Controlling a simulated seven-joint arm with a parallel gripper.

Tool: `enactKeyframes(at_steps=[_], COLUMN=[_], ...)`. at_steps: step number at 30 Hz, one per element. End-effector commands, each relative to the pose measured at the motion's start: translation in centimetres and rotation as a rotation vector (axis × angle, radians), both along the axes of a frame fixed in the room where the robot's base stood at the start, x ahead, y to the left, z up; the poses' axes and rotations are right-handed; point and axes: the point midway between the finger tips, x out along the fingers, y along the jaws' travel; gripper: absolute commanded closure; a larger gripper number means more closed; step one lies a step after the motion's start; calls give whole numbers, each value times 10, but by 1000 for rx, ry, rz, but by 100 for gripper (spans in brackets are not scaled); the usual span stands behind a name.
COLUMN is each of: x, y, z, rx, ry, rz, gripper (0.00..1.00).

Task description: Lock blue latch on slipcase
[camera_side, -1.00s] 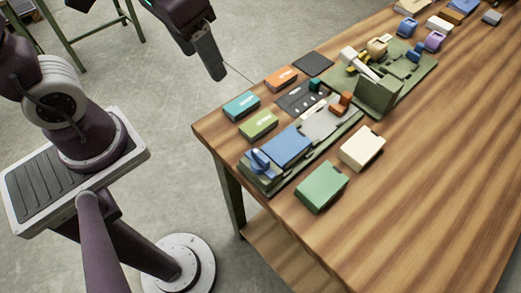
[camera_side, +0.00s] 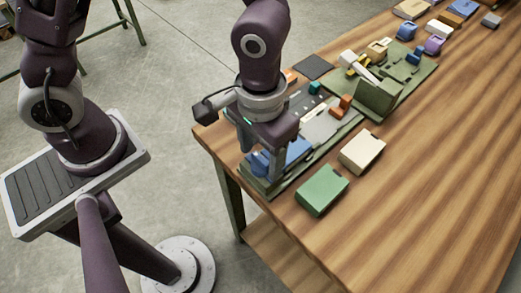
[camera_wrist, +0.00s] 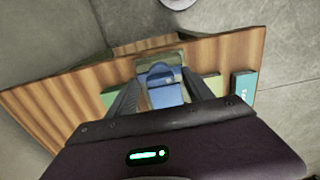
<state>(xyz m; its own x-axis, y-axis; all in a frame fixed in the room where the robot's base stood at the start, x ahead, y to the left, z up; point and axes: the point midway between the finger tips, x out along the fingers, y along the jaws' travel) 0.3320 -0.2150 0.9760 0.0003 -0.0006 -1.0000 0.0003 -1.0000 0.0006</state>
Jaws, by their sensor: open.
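The blue latch (camera_side: 257,163) sits at the near-left end of the slipcase, beside its blue panel (camera_side: 298,150). In the wrist view the latch (camera_wrist: 160,71) appears as a rounded blue piece at the far end of the blue panel (camera_wrist: 166,97). My gripper (camera_side: 262,165) is over this end of the slipcase, pointing down. In the wrist view its two fingers (camera_wrist: 160,76) are spread, one on each side of the latch. I cannot tell whether either finger touches it. The arm and fingers partly hide the latch in the side view.
A green box (camera_side: 321,191) and a cream box (camera_side: 361,152) lie to the right of the slipcase. A teal box (camera_wrist: 244,84) lies to the right in the wrist view. A green fixture (camera_side: 379,99) stands farther back.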

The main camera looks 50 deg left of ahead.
Motion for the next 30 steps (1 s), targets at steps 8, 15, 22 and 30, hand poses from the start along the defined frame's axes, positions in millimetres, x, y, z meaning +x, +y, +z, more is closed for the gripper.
enactKeyframes(at_steps=[8, 15, 22, 30], x=[0, 0, 0, 0], y=[0, 0, 0, 0], z=[0, 1, 1, 1], rx=[0, 0, 0, 0], ry=[0, 0, 0, -1], rz=[0, -4, -69, -276], gripper=[79, 100, 100, 100])
